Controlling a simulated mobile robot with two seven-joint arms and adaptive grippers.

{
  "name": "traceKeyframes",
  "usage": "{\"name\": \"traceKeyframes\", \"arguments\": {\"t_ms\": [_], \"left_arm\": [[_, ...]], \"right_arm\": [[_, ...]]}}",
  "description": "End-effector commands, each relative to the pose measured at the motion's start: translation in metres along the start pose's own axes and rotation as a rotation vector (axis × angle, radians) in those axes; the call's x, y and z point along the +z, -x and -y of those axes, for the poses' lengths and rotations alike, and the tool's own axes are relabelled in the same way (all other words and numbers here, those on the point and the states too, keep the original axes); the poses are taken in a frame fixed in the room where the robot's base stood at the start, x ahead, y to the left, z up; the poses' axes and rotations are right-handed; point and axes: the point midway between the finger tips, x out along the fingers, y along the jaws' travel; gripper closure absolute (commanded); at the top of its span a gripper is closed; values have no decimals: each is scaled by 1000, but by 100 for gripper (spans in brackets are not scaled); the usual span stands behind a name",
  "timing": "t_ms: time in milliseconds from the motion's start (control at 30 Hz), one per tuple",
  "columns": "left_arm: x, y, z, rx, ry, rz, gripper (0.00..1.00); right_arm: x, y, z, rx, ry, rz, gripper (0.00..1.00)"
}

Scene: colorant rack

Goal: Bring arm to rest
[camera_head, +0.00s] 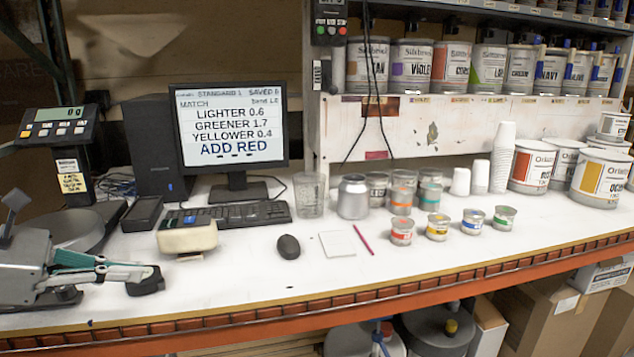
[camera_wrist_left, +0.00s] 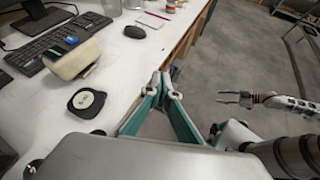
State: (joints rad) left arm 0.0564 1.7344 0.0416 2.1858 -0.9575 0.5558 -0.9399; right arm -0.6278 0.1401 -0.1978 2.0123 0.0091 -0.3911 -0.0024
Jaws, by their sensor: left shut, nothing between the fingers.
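My left gripper (camera_head: 152,274) is over the left front of the white workbench (camera_head: 245,262), with its fingers pointing right in the head view. In the left wrist view its teal-padded fingers (camera_wrist_left: 160,80) meet at the tips, with nothing between them. The gripper is shut and empty. Part of my right arm with its gripper (camera_wrist_left: 222,98) shows small at the right of the left wrist view, over the grey floor; its finger state is too small to tell. The right arm is not in the head view.
A black puck (camera_wrist_left: 86,100) lies left of the fingers in the wrist view. Small cans (camera_head: 437,227) stand to the right. The bench front edge is orange.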

Motion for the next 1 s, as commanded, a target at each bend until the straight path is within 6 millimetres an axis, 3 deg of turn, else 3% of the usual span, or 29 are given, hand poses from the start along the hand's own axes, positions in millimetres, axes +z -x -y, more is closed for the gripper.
{"name": "traceKeyframes", "arguments": {"t_ms": [267, 567, 767, 867, 1000], "left_arm": [[-50, -30, -15, -2, 680, 311, 100], [-154, -64, -14, 40, 1471, 575, 100], [-242, -93, 20, 98, 2011, 715, 100], [-286, -109, 51, 138, 2282, 777, 100], [-341, -134, 109, 206, 2659, 852, 100]], "right_arm": [[-12, 3, 0, -3, -6, -13, 60], [-12, 10, 5, -12, -15, -5, 60], [-8, 13, 7, -16, -20, 5, 60], [-12, 14, 6, -16, -23, 0, 60], [-18, 16, 5, -15, -27, -7, 60]]}}
